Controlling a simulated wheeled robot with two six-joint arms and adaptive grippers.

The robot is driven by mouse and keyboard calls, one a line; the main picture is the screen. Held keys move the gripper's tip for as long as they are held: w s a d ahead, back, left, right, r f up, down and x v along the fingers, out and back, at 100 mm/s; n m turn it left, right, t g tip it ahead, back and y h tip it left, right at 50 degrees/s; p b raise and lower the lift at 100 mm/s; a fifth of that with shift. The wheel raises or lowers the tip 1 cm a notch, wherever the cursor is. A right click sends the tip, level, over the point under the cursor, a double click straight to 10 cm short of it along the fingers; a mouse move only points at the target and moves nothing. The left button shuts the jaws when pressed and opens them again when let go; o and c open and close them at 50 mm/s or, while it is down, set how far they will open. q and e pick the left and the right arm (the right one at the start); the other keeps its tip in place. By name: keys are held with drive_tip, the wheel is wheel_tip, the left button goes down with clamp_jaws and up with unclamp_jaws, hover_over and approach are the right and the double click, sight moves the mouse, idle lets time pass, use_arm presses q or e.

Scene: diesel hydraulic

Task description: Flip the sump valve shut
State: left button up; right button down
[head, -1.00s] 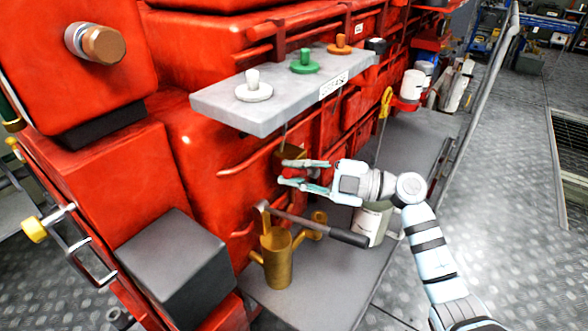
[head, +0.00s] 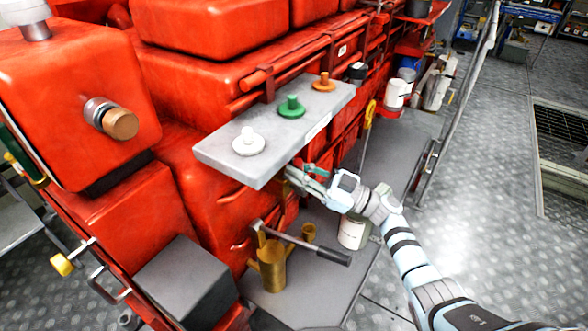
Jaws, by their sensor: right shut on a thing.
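My right gripper (head: 306,177) is just below the front edge of the grey shelf, close to the red engine side. It is shut on a small part there. The fingers and the shelf mostly hide that part, and I cannot tell whether it is the sump valve's handle. A brownish fitting shows beside the fingertips. Lower down, a brass cylinder (head: 272,266) stands upright on the grey deck with a lever (head: 318,250) that has a dark grip and points right. The lever is apart from my gripper. No part is clearly marked as the sump valve. My left gripper is not in view.
The grey shelf (head: 215,150) overhangs my right gripper and carries white (head: 248,143), green (head: 291,107) and orange (head: 324,83) knobs. A white can (head: 352,232) stands below my right wrist. A dark grey box (head: 185,280) is at lower left.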

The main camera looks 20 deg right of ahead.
drive_tip(key=shift+w+d+r+m+t+p, duration=0.15)
drive_tip(key=shift+w+d+m+t, duration=0.15)
drive_tip(key=shift+m, duration=0.35)
drive_tip(key=shift+w+d+f+m+t+p, duration=0.1)
drive_tip(key=shift+w+d+m+t+p, duration=0.15)
drive_tip(key=shift+m, duration=0.4)
drive_tip(key=shift+s+r, duration=0.1)
drive_tip(key=c, duration=1.5)
unclamp_jaws()
drive_tip(key=shift+d, duration=0.1)
drive_tip(key=v, duration=1.2)
drive_tip(key=shift+s, duration=0.1)
drive_tip(key=shift+t+h, duration=0.25)
drive_tip(key=shift+h, duration=0.05)
